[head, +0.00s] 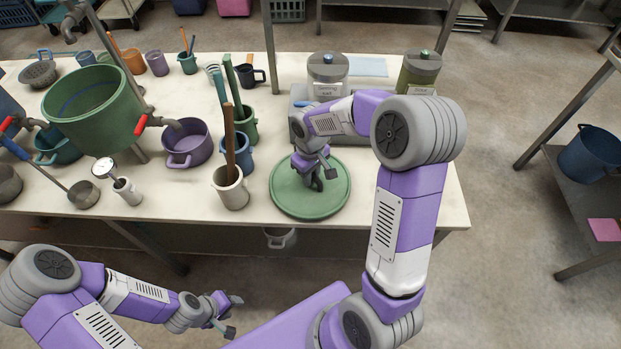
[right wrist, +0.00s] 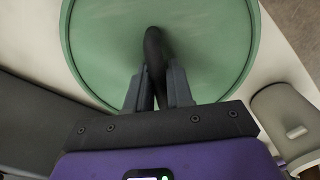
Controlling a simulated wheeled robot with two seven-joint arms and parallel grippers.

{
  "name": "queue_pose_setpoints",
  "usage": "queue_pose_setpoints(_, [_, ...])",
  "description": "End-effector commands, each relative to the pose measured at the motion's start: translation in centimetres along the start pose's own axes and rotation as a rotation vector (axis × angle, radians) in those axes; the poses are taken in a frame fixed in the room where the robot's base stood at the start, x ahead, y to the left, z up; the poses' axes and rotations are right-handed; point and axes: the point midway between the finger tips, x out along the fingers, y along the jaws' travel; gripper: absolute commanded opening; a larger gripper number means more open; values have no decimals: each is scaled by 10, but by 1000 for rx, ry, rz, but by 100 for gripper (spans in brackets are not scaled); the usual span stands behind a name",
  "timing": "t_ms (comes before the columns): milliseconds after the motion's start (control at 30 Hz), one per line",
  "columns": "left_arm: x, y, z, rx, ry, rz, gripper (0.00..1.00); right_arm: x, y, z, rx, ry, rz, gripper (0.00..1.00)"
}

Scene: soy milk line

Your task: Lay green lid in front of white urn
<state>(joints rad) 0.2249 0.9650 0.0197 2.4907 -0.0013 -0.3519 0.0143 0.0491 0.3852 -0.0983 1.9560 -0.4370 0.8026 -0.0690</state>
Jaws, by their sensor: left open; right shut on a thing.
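The green lid (head: 290,198) is a wide round disc with a raised rim, at the front right of the table in the head view. It looks flat and level; I cannot tell whether it touches the table. My right gripper (head: 317,178) is above it, shut on its dark handle (right wrist: 154,50); the lid (right wrist: 210,45) fills the top of the right wrist view. My left gripper (head: 228,314) is open and empty, off the table's front edge.
A large green pot (head: 92,105) with red-gripped handles is at the left. A purple pot (head: 186,145) and blue mug (head: 238,155) stand nearer the lid. A pale canister (head: 327,75) and an olive canister (head: 418,70) stand behind my right arm. The table's front right corner (head: 440,205) is bare.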

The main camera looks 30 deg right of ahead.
Motion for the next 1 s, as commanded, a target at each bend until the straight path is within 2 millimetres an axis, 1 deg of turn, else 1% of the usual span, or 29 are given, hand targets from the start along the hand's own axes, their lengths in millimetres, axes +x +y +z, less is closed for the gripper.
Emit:
queue_pose_setpoints(33, [6, -2, 0, 0, 0, 0, 43, 6, 0, 0, 0, 2, 0, 0])
queue_pose_setpoints(300, [3, -1, 0, 0, 1, 0, 43, 4, 0, 0, 0, 2, 0, 0])
queue_pose_setpoints(467, [6, -2, -1, 0, 1, 0, 43, 9, 0, 0, 0, 2, 0, 0])
queue_pose_setpoints(500, [6, -2, -1, 0, 1, 0, 43, 8, 0, 0, 1, 1, 0, 27])
queue_pose_setpoints(633, [5, -2, 0, 0, 1, 0, 43, 8, 0, 0, 1, 1, 0, 47])
queue_pose_setpoints(867, [5, -2, 0, 0, 1, 0, 43, 8, 0, 0, 1, 1, 0, 47])
queue_pose_setpoints(1000, [2, -1, 0, 0, 1, 0, 43, 2, 0, 0, 1, 2, 0, 47])
